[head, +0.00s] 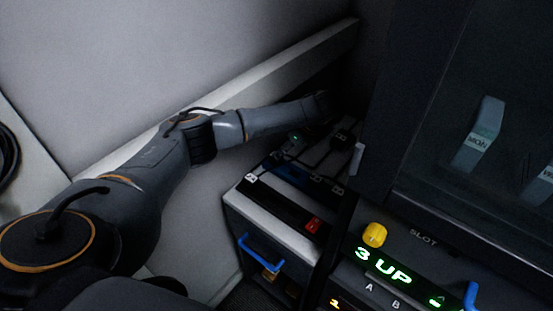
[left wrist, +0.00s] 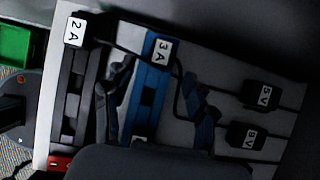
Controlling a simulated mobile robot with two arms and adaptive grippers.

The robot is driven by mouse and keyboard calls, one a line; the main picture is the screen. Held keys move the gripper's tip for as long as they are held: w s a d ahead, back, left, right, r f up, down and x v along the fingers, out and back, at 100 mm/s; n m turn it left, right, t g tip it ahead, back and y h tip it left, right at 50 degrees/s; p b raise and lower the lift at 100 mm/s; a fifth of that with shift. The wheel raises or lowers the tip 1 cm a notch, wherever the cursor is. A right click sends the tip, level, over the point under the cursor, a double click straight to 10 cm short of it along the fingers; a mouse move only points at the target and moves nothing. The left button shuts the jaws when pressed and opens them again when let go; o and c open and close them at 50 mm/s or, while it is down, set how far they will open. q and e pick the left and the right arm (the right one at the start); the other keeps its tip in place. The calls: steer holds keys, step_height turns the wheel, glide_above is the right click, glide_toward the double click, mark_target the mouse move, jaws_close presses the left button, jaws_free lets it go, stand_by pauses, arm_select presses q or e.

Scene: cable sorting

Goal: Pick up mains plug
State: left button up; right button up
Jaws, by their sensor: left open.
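Two black plug-like blocks, labelled 5V (left wrist: 262,95) and 9V (left wrist: 245,136), lie on the grey top at the right of the left wrist view, with cables running from them. I cannot tell which item is the mains plug. My left arm reaches to the back of the cabinet in the head view, where its gripper is dark and hard to make out. In the left wrist view my left gripper (left wrist: 158,78) is open and empty, its fingers on either side of the blue strip (left wrist: 150,92) labelled 3A. The 5V and 9V blocks are right of the fingers.
A black strip labelled 2A (left wrist: 72,85), with a red switch (head: 313,226), lies beside the blue one. Black cables cross the top. A dark cabinet with a yellow knob (head: 374,235) stands at right. A pale wall ledge (head: 290,62) runs behind my arm.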

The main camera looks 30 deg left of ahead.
arm_select(q)
steer(key=shift+a+f, duration=0.35)
steer(key=shift+f, duration=0.2)
steer(key=p+x, duration=0.1)
steer(key=x, duration=0.3)
steer(key=shift+w+a+f, duration=0.1)
steer(key=shift+a, duration=0.15)
steer(key=shift+a+f, duration=0.15)
steer(key=shift+f, duration=0.1)
arm_select(e)
steer(key=shift+s+a+r, duration=0.25)
steer(key=shift+a, duration=0.25)
steer(key=shift+s+a+r, duration=0.25)
steer(key=shift+a, duration=0.2)
arm_select(q)
steer(key=shift+c, duration=0.2)
arm_select(e)
steer(key=shift+d, duration=0.1)
arm_select(q)
jaws_close()
arm_select(e)
steer(key=shift+d, duration=0.2)
steer(key=shift+w, duration=0.1)
